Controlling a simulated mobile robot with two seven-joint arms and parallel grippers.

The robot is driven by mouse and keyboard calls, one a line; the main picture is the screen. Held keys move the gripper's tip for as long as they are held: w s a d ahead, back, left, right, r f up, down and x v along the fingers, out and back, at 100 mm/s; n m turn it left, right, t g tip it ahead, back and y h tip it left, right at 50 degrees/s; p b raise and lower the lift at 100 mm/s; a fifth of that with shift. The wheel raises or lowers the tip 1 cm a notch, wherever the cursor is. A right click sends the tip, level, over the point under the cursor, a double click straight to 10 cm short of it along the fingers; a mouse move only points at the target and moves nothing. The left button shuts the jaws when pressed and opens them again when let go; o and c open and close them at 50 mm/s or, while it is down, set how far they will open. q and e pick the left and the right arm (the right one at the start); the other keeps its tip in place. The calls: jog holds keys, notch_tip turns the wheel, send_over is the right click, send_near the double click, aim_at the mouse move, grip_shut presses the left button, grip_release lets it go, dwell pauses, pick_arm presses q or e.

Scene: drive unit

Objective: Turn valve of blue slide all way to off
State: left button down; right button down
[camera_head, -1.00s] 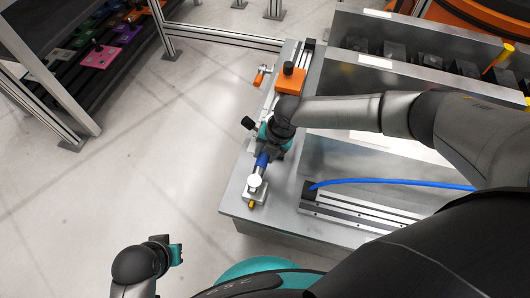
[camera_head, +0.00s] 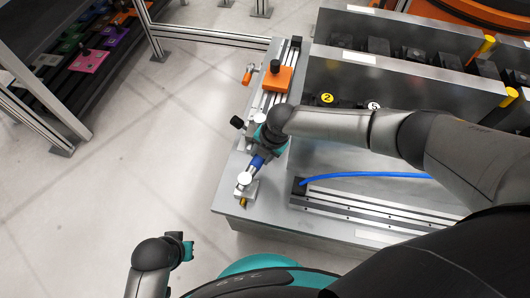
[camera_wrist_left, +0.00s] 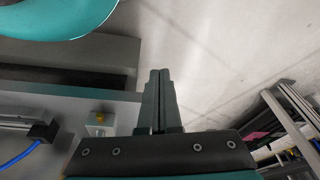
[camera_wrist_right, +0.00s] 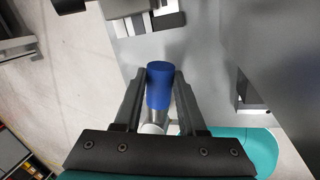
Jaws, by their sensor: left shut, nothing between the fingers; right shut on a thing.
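The blue valve handle (camera_head: 257,162) is at the near left corner of the grey bench, joined to a silver valve body (camera_head: 245,181) with a brass end. My right gripper (camera_head: 264,152) is over the handle from the far side. In the right wrist view the blue handle (camera_wrist_right: 160,84) stands between the two fingers, which are shut on it. In the head view it slants down to the left. My left gripper (camera_head: 189,246) is shut and empty, off the bench over the floor; its closed fingers (camera_wrist_left: 160,90) show in the left wrist view.
A blue hose (camera_head: 365,175) runs to a black block on the near rail (camera_head: 385,212). An orange slide block (camera_head: 277,79) and an orange handle (camera_head: 248,76) are farther up the bench. Upright metal panels (camera_head: 400,55) stand to the right. Open floor lies left.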

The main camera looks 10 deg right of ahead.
jog(key=shift+c, duration=2.4)
grip_release()
jog(key=shift+r, duration=0.15)
pick_arm(q)
jog(key=s+a+f+p, duration=0.7)
jog(key=s+f+p, duration=0.1)
jog(key=s+f, duration=0.2)
jog(key=shift+s+a+f+g+y, duration=0.2)
jog(key=shift+s+a+g+y, duration=0.1)
jog(key=shift+y, duration=0.1)
pick_arm(e)
jog(key=v, duration=1.5)
